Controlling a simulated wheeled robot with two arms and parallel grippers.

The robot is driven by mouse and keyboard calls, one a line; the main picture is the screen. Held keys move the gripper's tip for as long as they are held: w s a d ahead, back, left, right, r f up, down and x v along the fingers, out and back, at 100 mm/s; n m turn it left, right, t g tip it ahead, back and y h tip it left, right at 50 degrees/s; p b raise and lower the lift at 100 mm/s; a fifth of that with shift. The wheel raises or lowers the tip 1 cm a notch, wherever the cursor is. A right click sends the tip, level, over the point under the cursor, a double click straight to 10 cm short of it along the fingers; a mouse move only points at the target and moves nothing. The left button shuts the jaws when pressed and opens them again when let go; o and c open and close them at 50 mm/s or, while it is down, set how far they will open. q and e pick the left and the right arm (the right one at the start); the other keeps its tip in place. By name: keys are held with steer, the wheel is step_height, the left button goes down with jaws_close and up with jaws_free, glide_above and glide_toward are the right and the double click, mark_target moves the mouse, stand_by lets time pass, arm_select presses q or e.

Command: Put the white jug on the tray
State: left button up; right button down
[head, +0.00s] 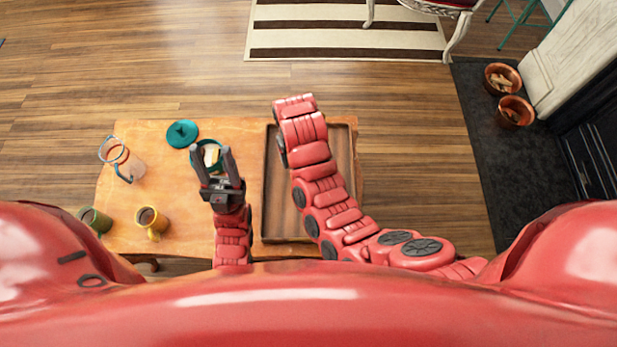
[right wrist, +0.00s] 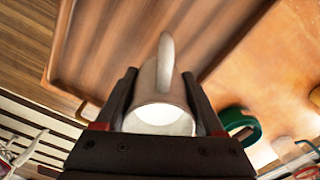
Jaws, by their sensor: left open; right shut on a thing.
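The white jug (right wrist: 162,116) is between the fingers of my right gripper (right wrist: 159,76), which is shut on it. Its handle points up the picture in the right wrist view. In the head view my right arm hides the jug. The brown wooden tray (head: 275,200) lies on the right part of the table. My right arm reaches over it. The tray also shows behind the jug in the right wrist view (right wrist: 110,55); I cannot tell the gap between them. My left gripper (head: 211,153) is open and empty, above a teal dish (head: 197,166) with pale pieces.
On the wooden table (head: 185,190) are a teal lid (head: 182,133), a glass pitcher (head: 128,165), a yellow mug (head: 149,220) and a green mug (head: 94,220). The pitcher and mugs are at the left. The tray's visible floor looks empty. A striped rug (head: 345,37) lies beyond the table.

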steer(key=shift+m, duration=0.5)
steer(key=s+f, duration=0.1)
steer(key=s, duration=0.2)
steer(key=s+f, duration=0.1)
steer(key=s, duration=0.2)
steer(key=s+a+f, duration=0.1)
steer(key=s, duration=0.2)
steer(key=shift+s+a+f, duration=0.1)
steer(key=shift+s+f, duration=0.05)
steer(key=shift+s, duration=0.2)
steer(key=shift+w+f, duration=0.1)
steer(key=shift+w, duration=0.15)
steer(key=w+d, duration=0.1)
steer(key=w, duration=0.3)
steer(key=w+d+f, duration=0.1)
steer(key=w+d, duration=0.1)
steer(key=w, duration=0.3)
steer(key=w+d, duration=0.2)
steer(key=w, duration=0.3)
steer(key=shift+w+f, duration=0.15)
steer(key=shift+f, duration=1.8)
jaws_free()
steer(key=shift+f, duration=0.1)
